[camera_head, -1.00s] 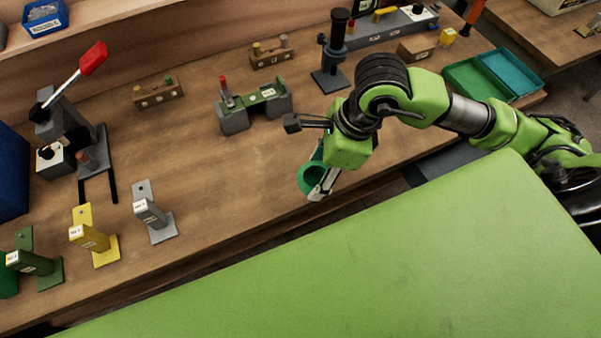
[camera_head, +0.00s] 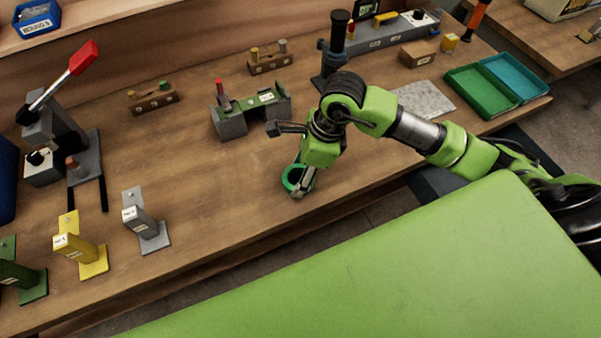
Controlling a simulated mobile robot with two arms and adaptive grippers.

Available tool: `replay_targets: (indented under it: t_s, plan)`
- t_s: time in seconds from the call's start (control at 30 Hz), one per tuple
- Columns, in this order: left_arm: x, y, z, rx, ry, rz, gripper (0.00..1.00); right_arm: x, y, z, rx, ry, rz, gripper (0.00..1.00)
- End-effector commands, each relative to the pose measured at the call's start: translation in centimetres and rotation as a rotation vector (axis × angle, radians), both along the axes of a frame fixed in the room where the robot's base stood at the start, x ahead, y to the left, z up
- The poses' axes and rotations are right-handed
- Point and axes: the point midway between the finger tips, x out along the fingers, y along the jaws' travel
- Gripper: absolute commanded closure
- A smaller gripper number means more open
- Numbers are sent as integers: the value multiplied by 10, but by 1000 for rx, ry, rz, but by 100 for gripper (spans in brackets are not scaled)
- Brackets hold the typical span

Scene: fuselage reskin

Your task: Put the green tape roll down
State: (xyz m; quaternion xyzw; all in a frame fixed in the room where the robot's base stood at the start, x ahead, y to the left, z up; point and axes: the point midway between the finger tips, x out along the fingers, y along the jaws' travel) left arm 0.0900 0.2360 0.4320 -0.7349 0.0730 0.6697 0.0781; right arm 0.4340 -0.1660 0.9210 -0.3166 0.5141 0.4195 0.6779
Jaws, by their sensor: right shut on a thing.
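The green tape roll (camera_head: 291,178) is a small ring near the front edge of the wooden workbench (camera_head: 215,190). My right gripper (camera_head: 299,186) is shut on the roll, with a finger at its right side. The roll is low at the bench top; I cannot tell whether it touches the wood. The gripper and wrist hide part of the roll. My left gripper is not in view.
A grey and green fixture (camera_head: 250,111) stands behind the roll. A grey stand (camera_head: 145,221) and a yellow stand (camera_head: 80,251) are at the left. Green and teal trays (camera_head: 482,92) lie at the right. A large green panel (camera_head: 390,275) fills the front. The bench left of the roll is clear.

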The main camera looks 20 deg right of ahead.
Motion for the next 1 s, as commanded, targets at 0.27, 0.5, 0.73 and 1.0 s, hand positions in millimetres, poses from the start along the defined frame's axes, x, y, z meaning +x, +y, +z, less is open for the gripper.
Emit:
replay_targets:
  t_s: [0.27,0.5,0.73,1.0]
  plan:
    - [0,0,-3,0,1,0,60,0,0,-2,0,-1,0,40]
    - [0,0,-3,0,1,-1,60,0,0,-2,0,-1,0,31]
    - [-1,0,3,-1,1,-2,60,0,0,3,0,0,-1,31]
    - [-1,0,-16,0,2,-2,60,-4,-13,47,-2,-8,0,31]
